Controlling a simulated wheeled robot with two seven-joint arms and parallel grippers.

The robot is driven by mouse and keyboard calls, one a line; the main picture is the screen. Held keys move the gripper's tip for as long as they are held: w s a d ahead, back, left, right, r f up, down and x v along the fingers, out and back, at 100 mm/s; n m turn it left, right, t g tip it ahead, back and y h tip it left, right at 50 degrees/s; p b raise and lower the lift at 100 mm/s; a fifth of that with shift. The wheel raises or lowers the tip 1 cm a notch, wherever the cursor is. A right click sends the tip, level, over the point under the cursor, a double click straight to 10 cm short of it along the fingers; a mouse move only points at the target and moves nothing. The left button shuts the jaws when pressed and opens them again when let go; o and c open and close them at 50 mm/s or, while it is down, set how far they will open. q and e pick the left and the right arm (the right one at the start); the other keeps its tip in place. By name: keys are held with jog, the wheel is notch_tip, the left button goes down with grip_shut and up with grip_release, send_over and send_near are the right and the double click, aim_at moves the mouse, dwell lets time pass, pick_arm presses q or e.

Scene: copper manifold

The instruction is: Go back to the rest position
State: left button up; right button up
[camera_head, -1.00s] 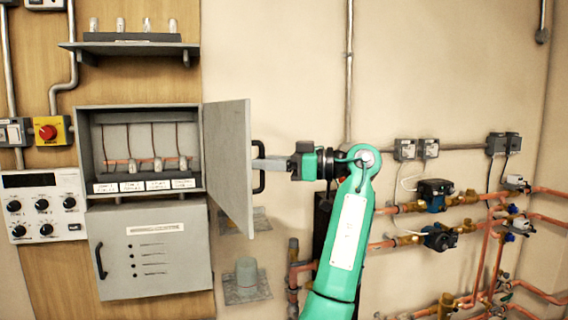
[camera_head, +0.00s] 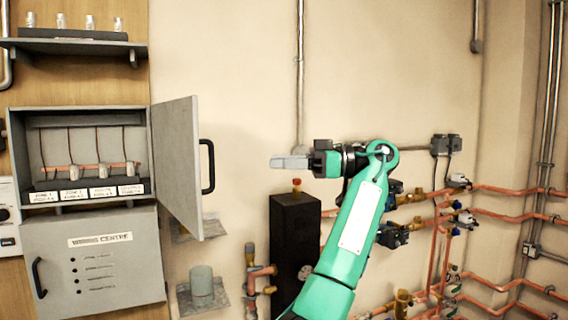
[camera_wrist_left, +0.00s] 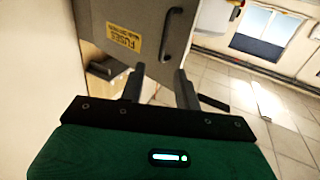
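My left gripper (camera_head: 290,162) is at the end of the green arm, in front of the bare wall. In the left wrist view its two fingers (camera_wrist_left: 158,90) stand apart with nothing held between them. The open grey door (camera_head: 177,165) of the fuse cabinet is to the left of it. The black door handle (camera_head: 207,167) is clear of the fingers, with a gap between. The wrist view shows the door (camera_wrist_left: 130,28) with a yellow fuses label and its handle (camera_wrist_left: 177,32) beyond the fingers. My right gripper is not in view.
The open cabinet (camera_head: 85,199) holds several labelled fuses. A closed grey box (camera_head: 105,265) hangs below it. A dark upright unit (camera_head: 295,245) stands beneath my gripper. Copper pipes (camera_head: 500,212) and valves fill the right side.

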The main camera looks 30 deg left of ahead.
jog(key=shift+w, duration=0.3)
